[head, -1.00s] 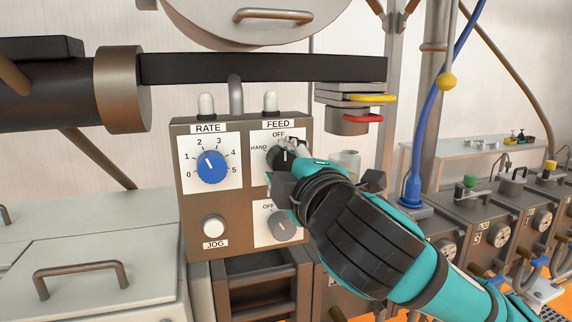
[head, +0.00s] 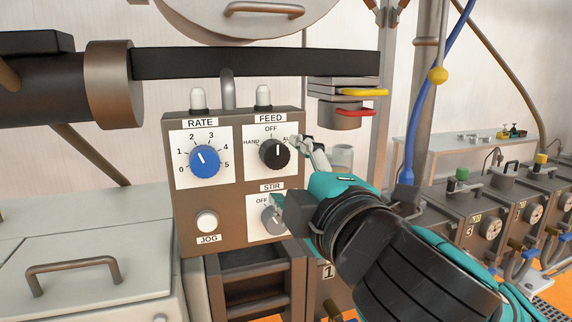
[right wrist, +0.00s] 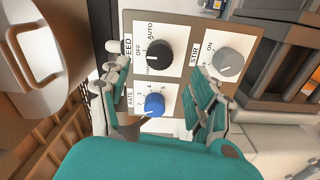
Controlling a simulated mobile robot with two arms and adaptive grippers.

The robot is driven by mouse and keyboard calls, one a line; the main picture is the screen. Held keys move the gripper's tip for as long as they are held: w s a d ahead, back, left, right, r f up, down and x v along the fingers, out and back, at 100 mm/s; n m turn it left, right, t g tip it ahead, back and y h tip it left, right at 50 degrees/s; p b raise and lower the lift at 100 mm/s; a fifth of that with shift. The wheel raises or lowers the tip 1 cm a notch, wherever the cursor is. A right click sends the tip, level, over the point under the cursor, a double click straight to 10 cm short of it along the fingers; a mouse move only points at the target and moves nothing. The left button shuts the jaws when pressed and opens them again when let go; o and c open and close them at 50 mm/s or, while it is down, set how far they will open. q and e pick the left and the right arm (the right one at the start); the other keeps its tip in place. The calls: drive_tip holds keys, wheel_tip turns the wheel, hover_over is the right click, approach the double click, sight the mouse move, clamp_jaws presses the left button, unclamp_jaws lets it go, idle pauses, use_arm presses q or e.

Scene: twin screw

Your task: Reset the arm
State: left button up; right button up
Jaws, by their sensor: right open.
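My right gripper (head: 292,175) is open and empty, just right of and in front of the control box (head: 214,263). The grey STIR knob (head: 271,219) is partly covered by the lower finger in the head view. In the right wrist view the open fingers (right wrist: 160,72) frame the black FEED knob (right wrist: 159,55) and blue RATE knob (right wrist: 155,104), with the grey STIR knob (right wrist: 228,62) to the right. My left gripper is not in view.
The blue RATE knob (head: 204,161) and white JOG button (head: 207,222) are on the box's left half. A dark horizontal beam (head: 250,62) runs above it. Several valve units (head: 480,215) and a blue hose (head: 428,110) stand to the right. A handled lid (head: 85,275) is at lower left.

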drive_tip(key=shift+s+d, duration=0.1)
drive_tip(key=shift+s, duration=0.25)
